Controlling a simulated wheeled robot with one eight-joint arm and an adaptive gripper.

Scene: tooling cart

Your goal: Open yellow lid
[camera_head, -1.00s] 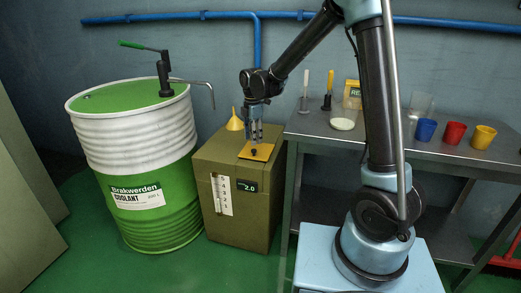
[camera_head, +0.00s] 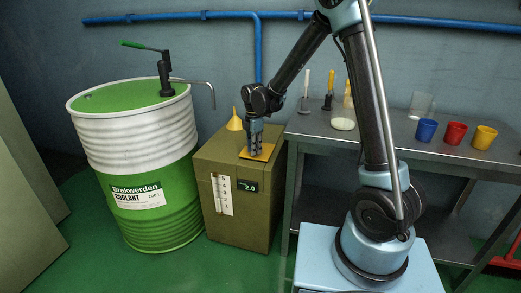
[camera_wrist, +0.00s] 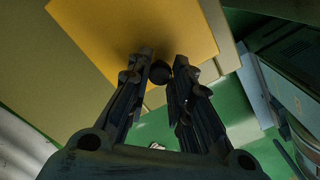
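The yellow lid (camera_head: 266,153) is a flat plate lying on top of the olive-brown box (camera_head: 230,218). It fills the upper part of the wrist view (camera_wrist: 165,25). Its small round black knob (camera_wrist: 159,72) shows between my fingertips in the wrist view; in the head view my fingers hide it. My gripper (camera_head: 255,150) points down at the lid, with its fingertips on either side of the knob (camera_wrist: 163,70). The gap is narrow, about as wide as the knob. I cannot tell whether both fingers press on it. The lid looks flat and closed.
A yellow funnel (camera_head: 234,121) stands on the box behind the lid. A green and white coolant drum (camera_head: 140,165) with a pump spout (camera_head: 200,83) is at left. A steel cart (camera_head: 400,147) with blue (camera_head: 426,130), red (camera_head: 455,133) and yellow-orange (camera_head: 484,137) cups is at right.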

